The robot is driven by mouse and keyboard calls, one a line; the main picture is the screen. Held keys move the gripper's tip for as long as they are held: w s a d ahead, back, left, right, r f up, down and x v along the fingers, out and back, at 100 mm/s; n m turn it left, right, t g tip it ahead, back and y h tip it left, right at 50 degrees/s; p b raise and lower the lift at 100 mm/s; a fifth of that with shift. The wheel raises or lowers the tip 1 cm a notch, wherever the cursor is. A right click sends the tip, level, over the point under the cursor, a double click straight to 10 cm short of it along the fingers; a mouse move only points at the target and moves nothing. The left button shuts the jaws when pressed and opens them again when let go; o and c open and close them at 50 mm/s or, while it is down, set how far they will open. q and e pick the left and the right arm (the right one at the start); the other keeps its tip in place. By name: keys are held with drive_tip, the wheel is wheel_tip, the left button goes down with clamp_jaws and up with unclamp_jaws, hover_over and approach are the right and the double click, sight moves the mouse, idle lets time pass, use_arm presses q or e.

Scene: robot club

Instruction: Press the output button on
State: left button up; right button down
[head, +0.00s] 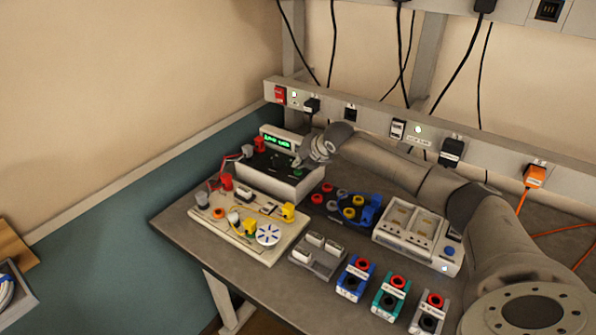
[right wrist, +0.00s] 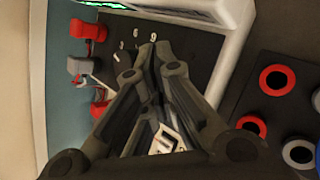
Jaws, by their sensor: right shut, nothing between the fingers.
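The bench power supply (head: 282,188) stands at the back left of the workbench, with a lit green display (head: 278,142) and a dark face. Its dark panel (right wrist: 113,45) with small white marks fills the middle of the right wrist view. My right gripper (head: 302,165) is at the right part of this panel, its fingers shut and empty. In the right wrist view the fingertips (right wrist: 150,58) lie over the panel; I cannot tell whether they touch it. The output button is not clearly seen, and the fingers may hide it. My left gripper is not in view.
A circuit board (head: 250,242) with a small fan lies in front of the supply. Red and grey plugs (right wrist: 88,30) sit at the supply's left side.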

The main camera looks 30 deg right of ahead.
sight(301, 170)
drive_tip(key=shift+f, duration=0.1)
idle(0.4)
drive_tip(key=shift+f, duration=0.35)
drive_tip(key=shift+r, duration=0.1)
drive_tip(key=shift+r+p, duration=0.35)
drive_tip(key=shift+p, duration=0.5)
wheel_tip(301, 170, up, 6)
drive_tip(key=p, duration=0.6)
